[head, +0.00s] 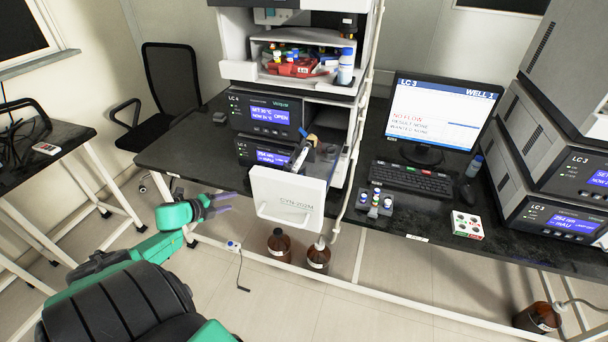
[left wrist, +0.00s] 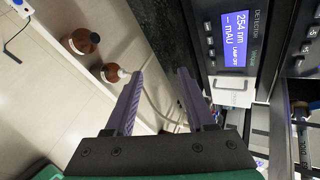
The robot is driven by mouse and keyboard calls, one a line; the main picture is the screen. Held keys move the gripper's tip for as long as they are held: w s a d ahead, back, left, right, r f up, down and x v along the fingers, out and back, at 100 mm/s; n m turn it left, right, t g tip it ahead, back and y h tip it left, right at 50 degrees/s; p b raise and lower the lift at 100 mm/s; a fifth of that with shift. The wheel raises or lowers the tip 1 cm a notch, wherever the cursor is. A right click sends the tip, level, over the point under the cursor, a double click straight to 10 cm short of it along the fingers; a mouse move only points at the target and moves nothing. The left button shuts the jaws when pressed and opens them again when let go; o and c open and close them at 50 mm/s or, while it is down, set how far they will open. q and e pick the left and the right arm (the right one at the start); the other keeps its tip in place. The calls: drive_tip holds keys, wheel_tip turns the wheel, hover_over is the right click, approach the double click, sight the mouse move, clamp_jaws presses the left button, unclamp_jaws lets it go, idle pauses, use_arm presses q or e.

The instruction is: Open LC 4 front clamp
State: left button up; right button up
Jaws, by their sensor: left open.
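The LC 4 stack stands on the bench; its upper module (head: 268,112) has a blue display reading OPEN. My right gripper is not in view.
Brown bottles (head: 279,244) stand on the floor below the panel. The LC 4 detector (left wrist: 234,38) shows at the upper right of the wrist view. A monitor (head: 440,112), keyboard (head: 412,178) and vial rack (head: 375,202) are to the right. The floor left of the bench is partly free.

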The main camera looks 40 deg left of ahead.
use_arm(q)
drive_tip(key=w+r+m+h, duration=0.2)
drive_tip(key=w+r+m, duration=0.15)
drive_tip(key=r, duration=0.35)
drive_tip(key=w+r+m+h, duration=0.1)
drive_tip(key=w+r+m, duration=0.2)
drive_tip(key=r+m, duration=0.3)
drive_tip(key=w+d+r+m+g+h+b, duration=0.1)
drive_tip(key=d+r+m+g+h, duration=0.1)
drive_tip(key=d+r+m, duration=0.55)
drive_tip(key=d+r+m+g+h+b, duration=0.15)
drive_tip(key=d+r+m, duration=0.35)
drive_tip(key=r, duration=0.5)
drive_tip(key=s+d+r+m+g+y, duration=0.2)
drive_tip(key=s+d+r+m+g, duration=0.3)
drive_tip(key=d+r+m+g, duration=0.35)
drive_tip(key=shift+t, duration=0.8)
drive_tip(key=p+x, duration=0.1)
drive_tip(key=x, duration=1.4)
drive_tip(key=shift+w+d+p, duration=0.2)
drive_tip(key=shift+d+p, duration=0.05)
drive_tip(key=shift+p, duration=0.15)
drive_tip(key=shift+f+h, duration=0.2)
drive_tip(key=shift+h, duration=0.05)
clamp_jaws()
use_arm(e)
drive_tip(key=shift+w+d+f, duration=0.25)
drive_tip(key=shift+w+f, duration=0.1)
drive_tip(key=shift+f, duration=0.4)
